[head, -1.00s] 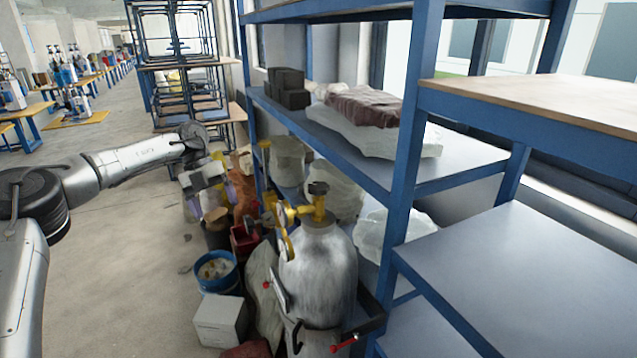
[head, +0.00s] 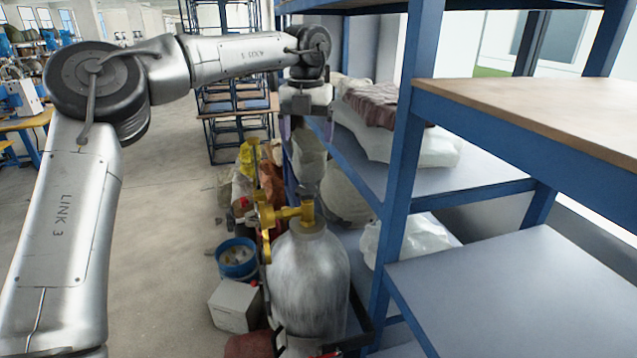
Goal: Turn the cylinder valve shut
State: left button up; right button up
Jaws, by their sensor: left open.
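A grey gas cylinder (head: 310,280) stands upright at the lower middle of the head view. A yellow valve (head: 308,208) sits on its neck, with a small dark knob (head: 306,190) on top and yellow regulator fittings (head: 268,215) to its left. My left gripper (head: 307,150) hangs from the wrist with its fingers pointing down, over the valve in the picture. It is open, with nothing seen between its fingers. I cannot tell how far it is from the knob. My right gripper is not in view.
A blue shelf rack (head: 402,160) stands close on the right, its shelf loaded with wrapped bundles (head: 385,125). A blue bucket (head: 237,262) and a pale box (head: 235,305) stand on the floor left of the cylinder. The floor (head: 165,235) further left is clear.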

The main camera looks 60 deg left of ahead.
aim_at(307, 189)
pick_arm(q)
notch_tip(307, 189, down, 11)
jog(key=shift+s+p, duration=0.15)
jog(key=shift+p, duration=0.6)
jog(key=shift+f, duration=0.9)
jog(key=c, duration=0.9)
